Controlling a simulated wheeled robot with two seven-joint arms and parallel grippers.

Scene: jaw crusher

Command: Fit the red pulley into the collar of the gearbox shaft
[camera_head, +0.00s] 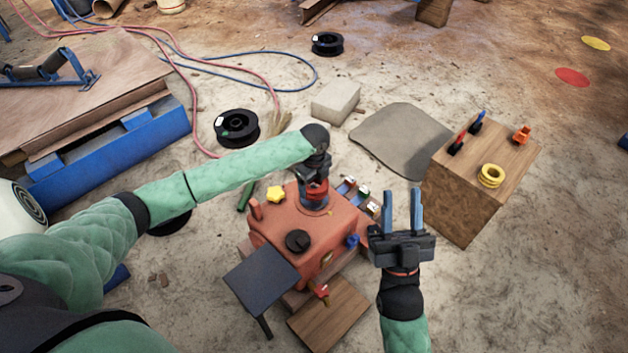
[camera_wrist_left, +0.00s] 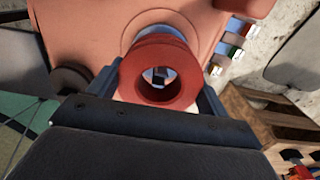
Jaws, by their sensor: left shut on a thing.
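The orange-red gearbox (camera_head: 282,228) stands below the middle of the head view. My left gripper (camera_head: 315,178) points down over its top and is shut on the red pulley (camera_head: 314,191). In the left wrist view the pulley (camera_wrist_left: 136,70) sits between the two fingers (camera_wrist_left: 160,88), its open bore facing the camera. A grey-blue ring, apparently the shaft collar (camera_wrist_left: 150,20), shows just behind the pulley, and its edge also shows below it in the head view (camera_head: 315,210). I cannot tell whether they touch. My right gripper (camera_head: 403,210) is open and empty, right of the gearbox.
A wooden box (camera_head: 462,205) at the right bears a yellow ring (camera_head: 491,176) and small tools. A dark small table (camera_head: 262,278) stands in front of the gearbox. A yellow knob (camera_head: 276,194) and a black cap (camera_head: 298,241) lie close to the left gripper.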

